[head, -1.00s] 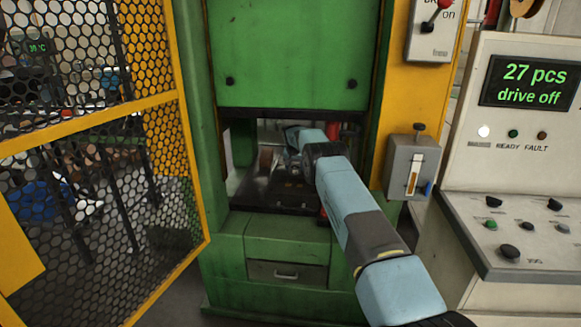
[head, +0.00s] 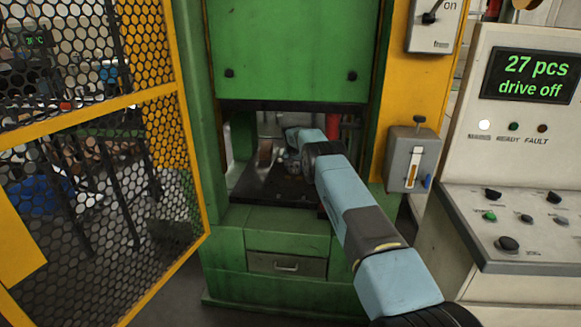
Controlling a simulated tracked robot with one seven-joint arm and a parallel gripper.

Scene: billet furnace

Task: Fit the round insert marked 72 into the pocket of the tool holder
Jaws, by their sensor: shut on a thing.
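My arm reaches from the lower right into the opening of the green press. My gripper (head: 293,166) is in there, low over the dark bed plate (head: 262,190), small and mostly hidden by my wrist. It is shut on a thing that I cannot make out. I cannot pick out the round insert, its mark 72 or the pocket of the tool holder.
The green ram plate (head: 290,50) hangs above the opening, and green side columns (head: 194,120) flank it. A yellow mesh gate (head: 120,100) stands at left. A grey lever box (head: 408,160) and a control console (head: 515,235) are at right. The display (head: 535,75) reads "27 pcs drive off".

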